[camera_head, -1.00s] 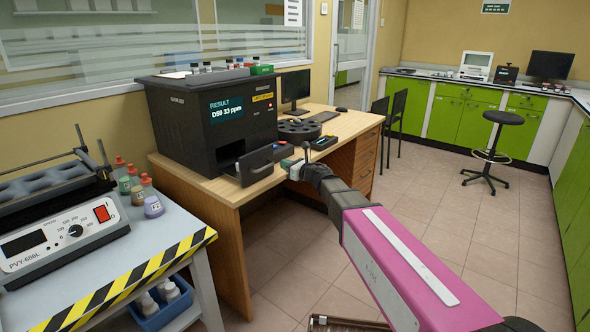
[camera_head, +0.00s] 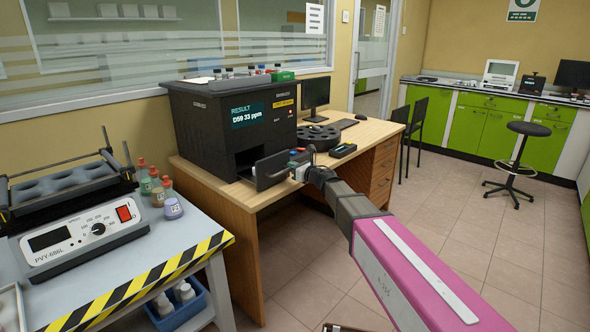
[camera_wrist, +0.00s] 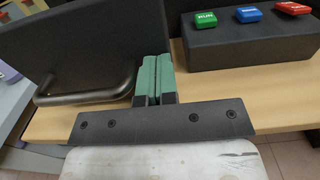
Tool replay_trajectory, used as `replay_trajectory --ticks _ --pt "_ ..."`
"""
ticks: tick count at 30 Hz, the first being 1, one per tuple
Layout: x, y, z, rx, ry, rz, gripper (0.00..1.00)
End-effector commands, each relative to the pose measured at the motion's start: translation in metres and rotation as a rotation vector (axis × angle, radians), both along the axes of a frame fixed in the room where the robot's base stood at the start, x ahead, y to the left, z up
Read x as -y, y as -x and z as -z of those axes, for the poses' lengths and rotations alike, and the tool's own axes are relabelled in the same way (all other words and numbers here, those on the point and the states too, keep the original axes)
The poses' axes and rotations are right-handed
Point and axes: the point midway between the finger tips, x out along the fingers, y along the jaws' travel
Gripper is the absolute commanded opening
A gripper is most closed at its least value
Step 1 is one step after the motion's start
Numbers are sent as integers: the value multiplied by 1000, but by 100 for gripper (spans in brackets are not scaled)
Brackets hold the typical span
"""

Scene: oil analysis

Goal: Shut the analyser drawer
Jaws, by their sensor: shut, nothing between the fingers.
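The black analyser (camera_head: 235,122) stands on the wooden desk, its screen reading "RESULT D59 33 ppm". Its drawer sticks out low at the front, with a dark opening behind the drawer front (camera_head: 271,168). In the wrist view the drawer front (camera_wrist: 75,45) is a dark upright panel at the left, with a curved metal handle (camera_wrist: 88,90). My gripper (camera_head: 295,164) is at the right end of the drawer front. In the wrist view its green-padded fingers (camera_wrist: 153,68) are together and empty, close beside the panel's right edge. I cannot tell whether they touch it.
A black box (camera_wrist: 245,45) with green, blue and red buttons lies just beyond my gripper. A round dark carousel (camera_head: 319,137) and a monitor (camera_head: 316,96) stand further right on the desk. A side table (camera_head: 165,243) with a shaker and bottles is at the left.

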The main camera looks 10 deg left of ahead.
Motion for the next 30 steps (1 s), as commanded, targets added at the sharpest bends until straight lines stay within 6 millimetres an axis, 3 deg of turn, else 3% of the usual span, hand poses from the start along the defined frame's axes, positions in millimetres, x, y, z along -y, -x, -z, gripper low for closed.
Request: replay_trajectory --ticks 9,12,24,30 --pt "-75 -44 0 0 -1 -1 0" --pt "-87 -49 0 0 -1 -1 0" --pt "-88 -48 0 0 0 0 0" --pt "-78 -42 0 0 0 1 0"
